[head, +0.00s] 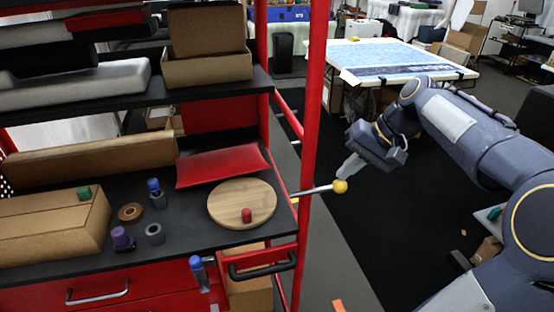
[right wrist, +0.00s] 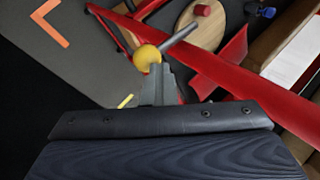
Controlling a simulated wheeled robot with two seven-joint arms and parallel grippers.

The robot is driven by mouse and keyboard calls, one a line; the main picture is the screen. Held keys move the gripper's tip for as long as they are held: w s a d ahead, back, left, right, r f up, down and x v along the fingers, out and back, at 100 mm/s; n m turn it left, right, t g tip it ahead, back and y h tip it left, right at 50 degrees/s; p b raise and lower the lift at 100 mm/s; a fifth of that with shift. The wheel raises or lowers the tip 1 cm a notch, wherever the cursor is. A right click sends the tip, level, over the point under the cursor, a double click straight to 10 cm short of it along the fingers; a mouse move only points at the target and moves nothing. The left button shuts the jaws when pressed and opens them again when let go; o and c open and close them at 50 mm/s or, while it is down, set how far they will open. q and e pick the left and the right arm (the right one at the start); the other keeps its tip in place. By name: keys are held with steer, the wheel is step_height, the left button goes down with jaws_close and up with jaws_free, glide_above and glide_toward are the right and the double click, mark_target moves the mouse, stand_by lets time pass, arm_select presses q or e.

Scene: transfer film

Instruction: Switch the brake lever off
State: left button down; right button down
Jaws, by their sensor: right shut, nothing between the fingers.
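The brake lever is a thin grey rod (head: 312,190) with a yellow ball knob (head: 341,186) at its end. It sticks out to the right from the red shelf post in the head view. My right gripper (head: 346,173) is shut and empty, with its fingertips right at the knob. In the right wrist view, the yellow knob (right wrist: 147,55) sits just beyond the closed fingertips (right wrist: 155,68), and the rod (right wrist: 180,35) runs up and right from it. Whether the fingers touch the knob I cannot tell. My left gripper is not in view.
The red post (head: 312,130) and the black shelf (head: 180,215) stand left of the lever. A round wooden board (head: 230,212) with a red piece (head: 246,215) lies on the shelf. A black drawer handle (head: 262,270) is below. Dark floor (head: 365,235) is open to the right.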

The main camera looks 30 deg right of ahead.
steer(key=shift+s+d+f, duration=0.1)
steer(key=shift+f, duration=0.2)
steer(key=r+p, duration=0.2)
steer(key=w+r+p, duration=0.1)
steer(key=r+p, duration=0.2)
steer(key=shift+w+a+r, duration=0.1)
steer(key=shift+a+r, duration=0.1)
steer(key=s+d+r, duration=0.4)
steer(key=d+r, duration=0.1)
steer(key=r, duration=0.1)
steer(key=shift+d+r+b, duration=0.2)
steer(key=shift+b, duration=0.25)
steer(key=s+a+f+n, duration=0.2)
steer(key=s+a+f, duration=0.3)
steer(key=a+f, duration=0.4)
steer(key=s+a+f+n+t, duration=0.1)
steer(key=s+a+f+n, duration=0.2)
steer(key=a, duration=1.1)
steer(key=s+f, duration=0.3)
steer(key=f, duration=0.3)
steer(key=shift+a+n+h, duration=0.2)
steer(key=shift+n+h, duration=0.1)
steer(key=shift+h, duration=0.1)
